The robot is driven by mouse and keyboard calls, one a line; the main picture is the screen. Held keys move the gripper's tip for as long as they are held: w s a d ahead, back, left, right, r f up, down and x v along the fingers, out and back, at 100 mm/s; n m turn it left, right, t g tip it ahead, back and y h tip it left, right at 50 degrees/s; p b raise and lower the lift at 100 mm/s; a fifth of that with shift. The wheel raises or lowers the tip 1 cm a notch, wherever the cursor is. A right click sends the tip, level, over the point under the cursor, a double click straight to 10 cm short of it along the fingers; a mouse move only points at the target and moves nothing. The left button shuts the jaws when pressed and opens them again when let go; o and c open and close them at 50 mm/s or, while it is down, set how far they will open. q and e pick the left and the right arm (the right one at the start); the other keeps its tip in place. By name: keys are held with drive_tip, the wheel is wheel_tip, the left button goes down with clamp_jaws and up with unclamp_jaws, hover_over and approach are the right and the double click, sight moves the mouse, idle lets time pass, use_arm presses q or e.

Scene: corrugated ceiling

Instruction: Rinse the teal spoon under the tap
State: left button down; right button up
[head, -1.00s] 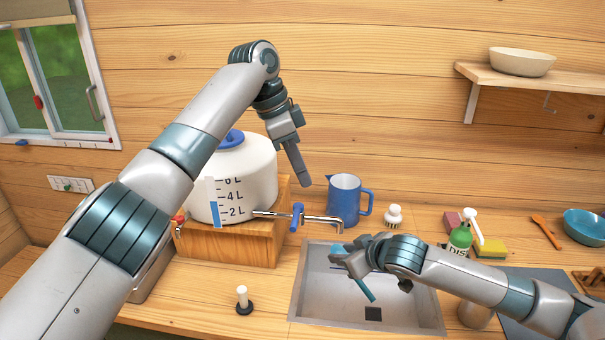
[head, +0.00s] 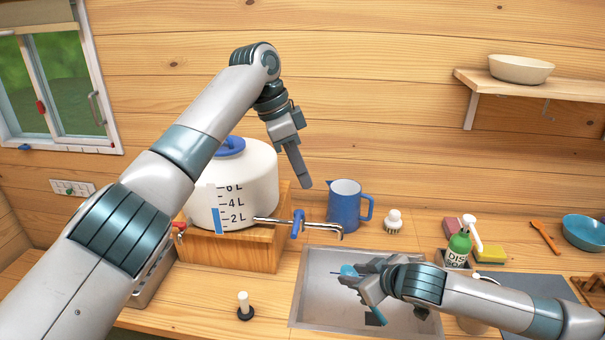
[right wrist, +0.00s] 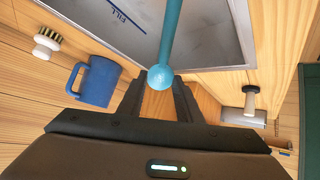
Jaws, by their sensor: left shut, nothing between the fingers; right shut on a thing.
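The teal spoon (head: 348,270) is in my right gripper (head: 354,281), over the left part of the sink (head: 318,310). In the right wrist view its teal rod (right wrist: 172,35) runs up from a rounded end between the fingers (right wrist: 160,95). The tap (head: 325,229) has a metal spout and a blue lever (head: 298,223). It comes from the white water tank (head: 262,175). The spoon is below and slightly right of the spout tip, apart from it. I see no water stream. My left gripper (head: 304,183) is shut and empty, pointing down above the tap.
A blue jug (head: 345,205) and a white brush (head: 393,221) stand behind the sink. A dish soap bottle (head: 459,245) and sponges are to the right. A white-topped stopper (head: 244,304) stands left of the sink. A shelf (head: 550,82) with a bowl is at upper right.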

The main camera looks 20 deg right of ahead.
drive_tip(key=shift+s, duration=1.25)
drive_tip(key=shift+p, duration=0.3)
idle(0.4)
drive_tip(key=p+v, duration=0.5)
drive_tip(key=v, duration=0.1)
drive_tip(key=shift+s+a+r, duration=0.15)
drive_tip(key=shift+a, duration=0.25)
idle(0.4)
idle(0.9)
